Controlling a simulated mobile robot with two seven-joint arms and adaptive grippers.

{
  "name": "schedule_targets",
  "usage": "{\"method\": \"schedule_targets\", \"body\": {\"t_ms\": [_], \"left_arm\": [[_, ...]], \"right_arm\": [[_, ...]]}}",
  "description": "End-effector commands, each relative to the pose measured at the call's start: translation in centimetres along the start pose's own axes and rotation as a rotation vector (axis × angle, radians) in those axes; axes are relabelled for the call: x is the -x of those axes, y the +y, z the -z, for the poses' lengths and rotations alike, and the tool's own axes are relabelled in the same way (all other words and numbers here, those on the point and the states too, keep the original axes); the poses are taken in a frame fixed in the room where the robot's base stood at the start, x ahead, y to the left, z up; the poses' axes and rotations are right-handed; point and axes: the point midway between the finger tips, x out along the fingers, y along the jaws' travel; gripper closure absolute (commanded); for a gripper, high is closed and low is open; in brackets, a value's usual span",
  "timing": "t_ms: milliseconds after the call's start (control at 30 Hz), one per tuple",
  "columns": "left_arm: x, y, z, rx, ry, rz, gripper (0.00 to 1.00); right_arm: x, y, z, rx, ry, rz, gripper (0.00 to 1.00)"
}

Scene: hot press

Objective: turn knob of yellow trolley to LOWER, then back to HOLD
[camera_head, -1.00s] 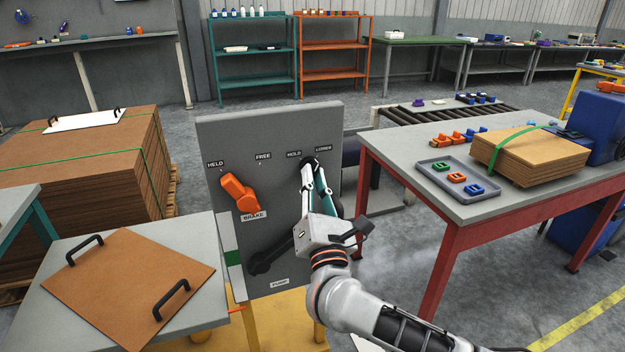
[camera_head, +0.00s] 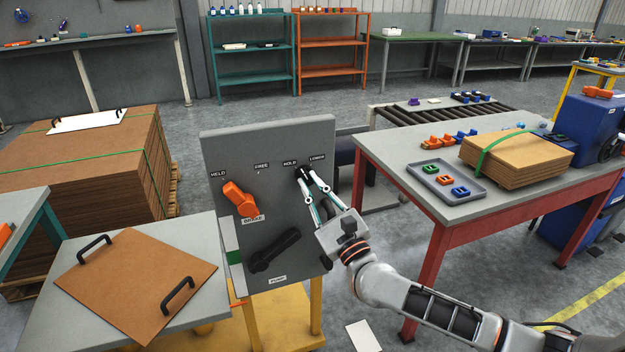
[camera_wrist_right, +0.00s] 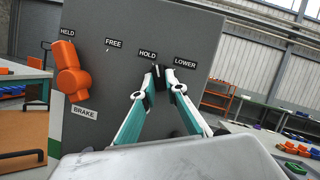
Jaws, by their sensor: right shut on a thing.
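The yellow trolley (camera_head: 285,320) carries an upright grey panel (camera_head: 232,150). A small black knob (camera_head: 301,173) sits on the panel under the HOLD label (camera_head: 290,163) and the LOWER label (camera_head: 317,157). My right gripper (camera_head: 307,179) is shut on this knob, with one fingertip on each side. In the right wrist view the fingertips (camera_wrist_right: 161,73) flank the black knob (camera_wrist_right: 158,78) just below and right of HOLD. The fingers partly hide the knob, and its exact setting is hard to tell. My left gripper is not in view.
An orange brake handle (camera_head: 240,197) and a black pump lever (camera_head: 274,250) are on the same panel. A table with a brown handled board (camera_head: 135,285) stands at left. A red-legged table (camera_head: 390,155) stands close at right. Floor shows between trolley and red-legged table.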

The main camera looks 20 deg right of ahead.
Motion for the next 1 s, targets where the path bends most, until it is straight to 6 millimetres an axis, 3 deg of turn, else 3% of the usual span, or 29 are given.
{"method": "schedule_targets", "body": {"t_ms": [500,1000], "left_arm": [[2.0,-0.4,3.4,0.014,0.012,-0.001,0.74],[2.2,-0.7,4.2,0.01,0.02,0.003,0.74]], "right_arm": [[0.0,-0.4,-0.2,0.284,0.001,-0.119,1.0],[0.0,-0.3,0.0,0.325,0.001,-0.135,1.0]]}}
